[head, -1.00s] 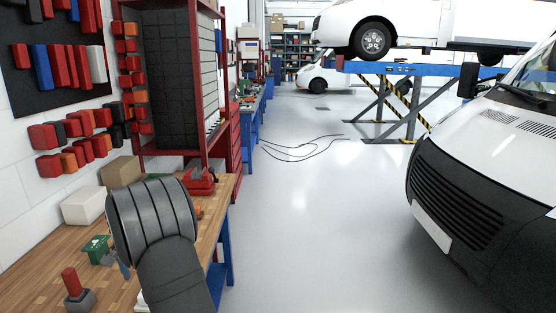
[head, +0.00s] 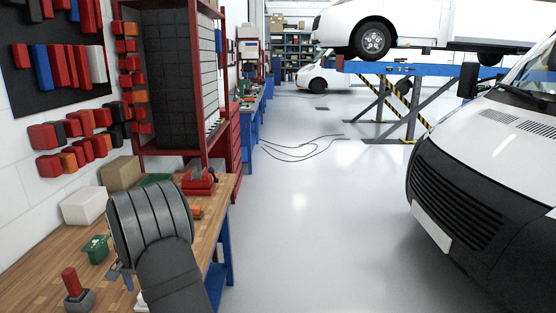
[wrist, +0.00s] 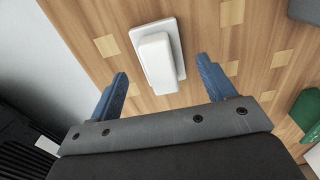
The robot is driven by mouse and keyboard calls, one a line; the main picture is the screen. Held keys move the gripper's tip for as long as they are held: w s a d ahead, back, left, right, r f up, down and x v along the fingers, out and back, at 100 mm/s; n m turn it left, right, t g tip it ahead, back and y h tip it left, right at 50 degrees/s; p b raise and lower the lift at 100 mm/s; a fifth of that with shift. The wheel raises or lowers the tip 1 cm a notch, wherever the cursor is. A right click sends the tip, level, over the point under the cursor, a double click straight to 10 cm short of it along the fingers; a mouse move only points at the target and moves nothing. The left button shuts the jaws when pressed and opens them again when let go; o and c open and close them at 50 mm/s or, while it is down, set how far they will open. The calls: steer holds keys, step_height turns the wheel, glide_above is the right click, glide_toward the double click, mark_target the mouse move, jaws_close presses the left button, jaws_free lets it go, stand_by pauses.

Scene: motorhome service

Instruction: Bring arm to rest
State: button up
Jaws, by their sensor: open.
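My gripper (wrist: 162,70) is open and empty, its two blue fingers spread apart above the wooden workbench (wrist: 95,22). In the wrist view a white block-like object (wrist: 157,60) lies on the bench, in line with the gap between the fingers and apart from them. In the head view my dark grey arm reaches over the bench (head: 38,268) and hides most of my gripper (head: 124,278); only some blue shows at its left.
On the bench are a small green container (head: 97,249), a red-handled object in a grey base (head: 73,285), a white box (head: 84,206), a cardboard box (head: 121,173) and a red tool (head: 199,181). A white van (head: 490,170) stands right; the floor between is clear.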

steer(key=w+d+r, duration=0.1)
steer(key=d+r, duration=0.6)
steer(key=d, duration=0.5)
steer(key=s+d+f, duration=0.1)
steer(key=d+f, duration=0.9)
steer(key=d, duration=0.4)
steer(key=s+d+f, duration=0.1)
steer(key=d+f, duration=0.9)
steer(key=d, duration=0.3)
steer(key=a+r+n, duration=0.2)
steer(key=a+r, duration=0.1)
steer(key=a, duration=0.4)
steer(key=shift+a+r+n, duration=0.15)
steer(key=shift+a+n, duration=0.15)
steer(key=shift+n, duration=0.1)
steer(key=o, duration=0.5)
